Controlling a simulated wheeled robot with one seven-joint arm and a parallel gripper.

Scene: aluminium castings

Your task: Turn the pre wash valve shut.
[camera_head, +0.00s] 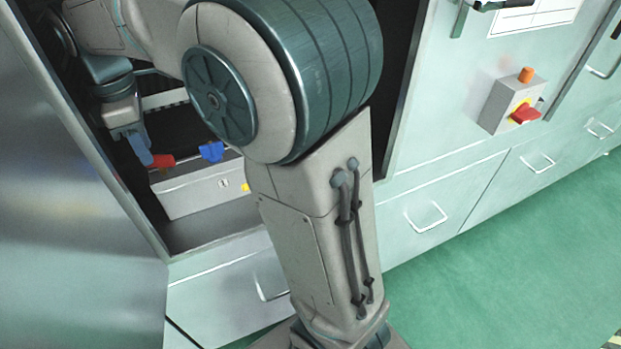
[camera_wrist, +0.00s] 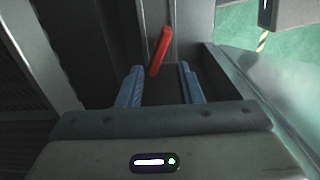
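A grey box (camera_head: 195,192) stands inside the open cabinet in the head view. A red lever handle (camera_head: 162,161) and a blue lever handle (camera_head: 211,151) show at its top. I cannot read which one is the pre wash valve. My gripper (camera_head: 144,152) is beside the red handle. In the wrist view my gripper (camera_wrist: 161,67) is open, with its two blue fingers apart. The red handle (camera_wrist: 161,48) stands tilted just beyond and between the fingertips there. No grip on it shows. The blue handle is not seen in the wrist view.
The cabinet's frame (camera_head: 215,265) and a large metal door or panel (camera_head: 70,200) border the opening closely. A switch box (camera_head: 508,106) with a red knob and orange button is on the right front. Drawer handles (camera_head: 427,218) stick out below. Green floor (camera_head: 510,260) is clear at right.

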